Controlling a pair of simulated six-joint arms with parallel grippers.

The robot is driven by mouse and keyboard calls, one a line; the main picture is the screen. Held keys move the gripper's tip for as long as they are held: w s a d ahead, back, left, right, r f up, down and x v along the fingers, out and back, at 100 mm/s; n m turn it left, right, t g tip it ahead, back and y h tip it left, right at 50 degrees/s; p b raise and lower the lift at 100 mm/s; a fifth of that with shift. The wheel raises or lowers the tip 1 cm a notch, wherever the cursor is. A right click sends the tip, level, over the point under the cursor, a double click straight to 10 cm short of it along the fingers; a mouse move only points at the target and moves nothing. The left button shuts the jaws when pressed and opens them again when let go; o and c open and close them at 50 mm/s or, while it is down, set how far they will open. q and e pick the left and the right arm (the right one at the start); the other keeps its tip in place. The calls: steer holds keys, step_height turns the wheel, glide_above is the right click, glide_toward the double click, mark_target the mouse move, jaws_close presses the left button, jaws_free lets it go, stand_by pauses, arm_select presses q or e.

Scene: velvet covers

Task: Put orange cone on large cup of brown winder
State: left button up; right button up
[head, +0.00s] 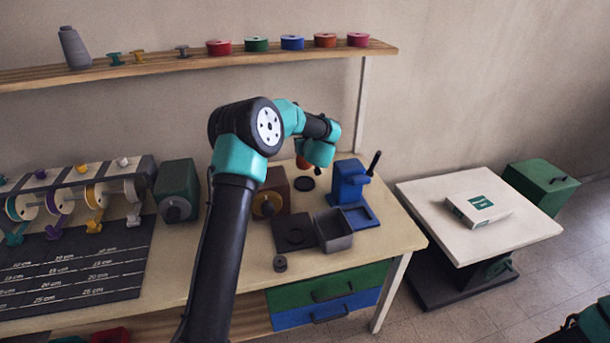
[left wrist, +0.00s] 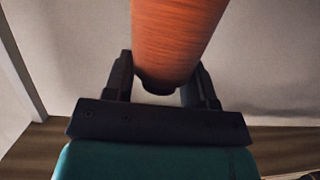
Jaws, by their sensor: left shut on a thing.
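The orange cone (left wrist: 178,35) fills the upper middle of the left wrist view, between the two dark fingers of my left gripper (left wrist: 163,82), which is shut on it. In the head view only a small bit of the cone (head: 303,163) shows below my left wrist, above the work table. The brown winder (head: 275,188) stands on the table just left of and below that bit, partly behind my left arm. It has a round orange-brown front piece. I cannot make out its large cup. My right gripper is not in view; part of my right arm shows at the lower right corner.
A blue cranked device (head: 350,182) stands right of the brown winder, and a green box with a knob (head: 177,190) stands left. A dark open box (head: 333,230) is in front. A spool rack (head: 80,200) fills the left. A shelf (head: 200,62) with several spools runs behind.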

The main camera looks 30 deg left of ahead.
mark_target(307, 164)
arm_select(q)
step_height(307, 164, down, 5)
steer(key=shift+f, duration=0.15)
steer(key=shift+f, duration=1.85)
steer(key=shift+f, duration=0.15)
steer(key=o, duration=1.2)
steer(key=shift+s+d+r, duration=0.1)
steer(key=shift+d+r, duration=0.1)
steer(key=shift+v, duration=3.55)
